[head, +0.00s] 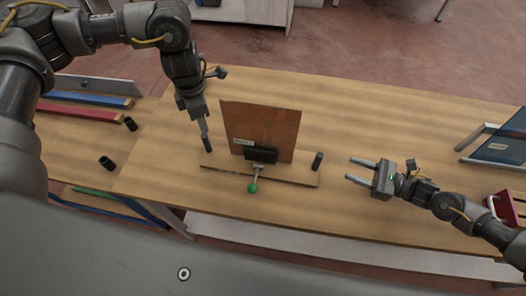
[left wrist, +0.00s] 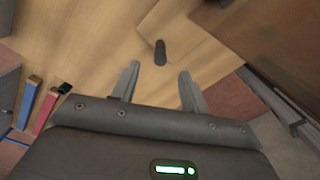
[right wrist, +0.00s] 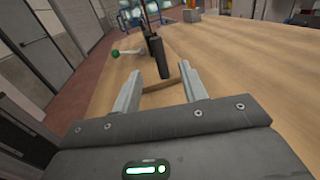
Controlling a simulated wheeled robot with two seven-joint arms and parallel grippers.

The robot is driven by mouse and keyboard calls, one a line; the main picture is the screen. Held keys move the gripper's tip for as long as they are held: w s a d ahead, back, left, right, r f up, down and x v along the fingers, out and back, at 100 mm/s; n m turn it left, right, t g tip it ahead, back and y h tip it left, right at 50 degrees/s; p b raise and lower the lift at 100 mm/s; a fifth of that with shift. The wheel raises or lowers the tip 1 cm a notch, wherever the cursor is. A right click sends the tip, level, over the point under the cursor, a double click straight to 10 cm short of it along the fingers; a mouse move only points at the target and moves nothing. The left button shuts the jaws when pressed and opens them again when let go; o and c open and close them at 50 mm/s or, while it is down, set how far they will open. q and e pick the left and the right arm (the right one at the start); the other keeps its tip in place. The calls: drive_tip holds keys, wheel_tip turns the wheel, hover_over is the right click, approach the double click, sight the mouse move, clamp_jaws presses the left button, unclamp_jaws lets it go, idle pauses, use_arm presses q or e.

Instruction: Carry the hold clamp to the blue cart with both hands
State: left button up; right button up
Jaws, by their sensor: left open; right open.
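The hold clamp stands on the table with a long wooden base (head: 290,176), an upright brown panel (head: 262,128), a dark clamp body (head: 261,155) and a green-knobbed lever (head: 253,187). A black post (head: 318,160) stands at its right end; it also shows in the right wrist view (right wrist: 157,57). My left gripper (head: 205,135) is open, pointing down at the base's left end; another black post (left wrist: 160,52) lies ahead between its fingers, apart from them. My right gripper (head: 362,171) is open and empty, right of the right post. I cannot clearly identify the blue cart.
At left, a wooden surface with a blue frame (head: 150,213) carries a blue bar (head: 95,99), a red bar (head: 80,112) and two black cylinders (head: 107,163). A framed blue-tinted pane (head: 500,148) and a red object (head: 503,208) sit at right. The table behind the panel is clear.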

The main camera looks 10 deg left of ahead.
sight(319, 157)
use_arm(q)
drive_tip(key=shift+s+a+r, duration=0.2)
drive_tip(key=shift+s+a, duration=0.05)
drive_tip(key=shift+s, duration=0.3)
use_arm(e)
drive_tip(key=shift+s+a+r, duration=0.2)
drive_tip(key=shift+a, duration=0.1)
use_arm(q)
drive_tip(key=shift+a+f, duration=0.1)
drive_tip(key=shift+f, duration=0.15)
use_arm(e)
drive_tip(key=shift+a, duration=0.25)
use_arm(q)
wheel_tip(319, 157, down, 10)
drive_tip(key=shift+w+f, duration=0.15)
drive_tip(key=shift+f, duration=0.1)
use_arm(e)
drive_tip(key=x, duration=1)
drive_tip(key=shift+w+a+f, duration=0.1)
drive_tip(key=shift+w+a, duration=0.05)
drive_tip(key=shift+a, duration=0.05)
use_arm(q)
drive_tip(key=shift+c, duration=0.4)
use_arm(e)
drive_tip(key=shift+c, duration=0.3)
use_arm(q)
clamp_jaws()
use_arm(e)
clamp_jaws()
